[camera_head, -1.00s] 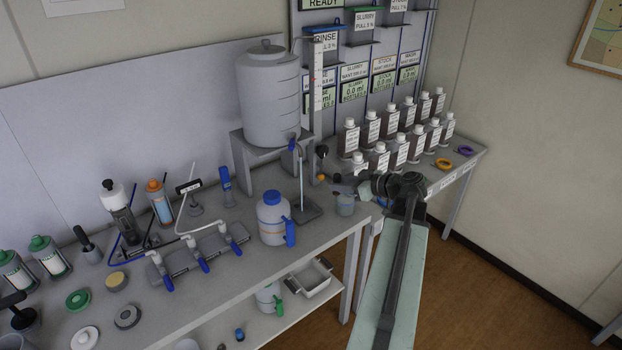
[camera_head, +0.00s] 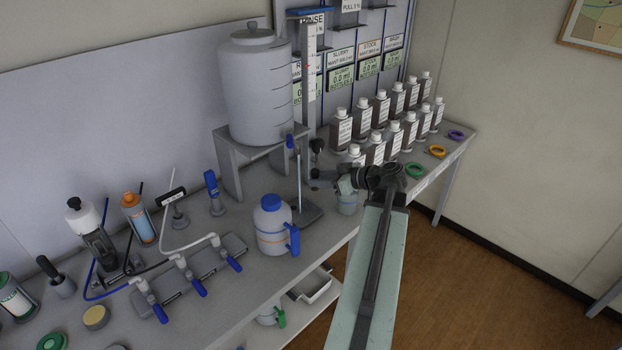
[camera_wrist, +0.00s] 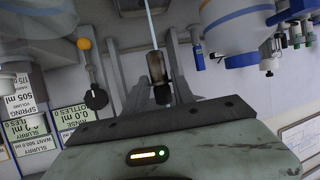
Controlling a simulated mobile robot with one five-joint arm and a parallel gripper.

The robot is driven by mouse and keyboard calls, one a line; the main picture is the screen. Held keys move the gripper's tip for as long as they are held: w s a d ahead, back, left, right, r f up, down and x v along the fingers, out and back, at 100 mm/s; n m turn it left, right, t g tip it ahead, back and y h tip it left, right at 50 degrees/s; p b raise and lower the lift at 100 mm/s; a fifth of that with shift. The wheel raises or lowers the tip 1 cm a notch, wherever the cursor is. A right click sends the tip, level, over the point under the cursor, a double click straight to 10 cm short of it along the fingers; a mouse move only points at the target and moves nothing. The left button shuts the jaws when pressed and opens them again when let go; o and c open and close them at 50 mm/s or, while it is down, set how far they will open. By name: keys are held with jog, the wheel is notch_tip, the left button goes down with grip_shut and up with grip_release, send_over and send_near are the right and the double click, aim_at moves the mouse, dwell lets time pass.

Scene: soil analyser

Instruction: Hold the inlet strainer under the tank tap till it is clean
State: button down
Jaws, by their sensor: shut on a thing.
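The inlet strainer (camera_wrist: 156,68), a small brown and grey cylinder, shows between the fingers of my gripper (camera_wrist: 160,92) in the wrist view. The gripper is shut on it. A thin pale blue line (camera_wrist: 150,22) runs from the strainer's far end to the top edge; I cannot tell whether it is water or a tube. In the head view my gripper (camera_head: 322,177) is right of the tank tap (camera_head: 290,142) and lower than it. A thin pale line (camera_head: 299,180) drops below the tap. The strainer cannot be made out there. The grey tank (camera_head: 257,90) stands on its stand.
A blue-capped bottle (camera_head: 271,225) stands left of the gripper. A small beaker (camera_head: 347,203) is just below the gripper. Several brown bottles (camera_head: 362,118) stand in rows behind the arm. A black knob (camera_head: 317,146) is close to the gripper.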

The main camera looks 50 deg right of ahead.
jog(key=w+a, duration=0.1)
jog(key=w, duration=0.5)
dwell(2.8)
jog(key=shift+s+d, duration=0.15)
jog(key=shift+s, duration=0.8)
jog(key=shift+s+d, duration=0.2)
jog(key=shift+s, duration=0.8)
jog(key=shift+s+d, duration=0.15)
jog(key=shift+s, duration=0.8)
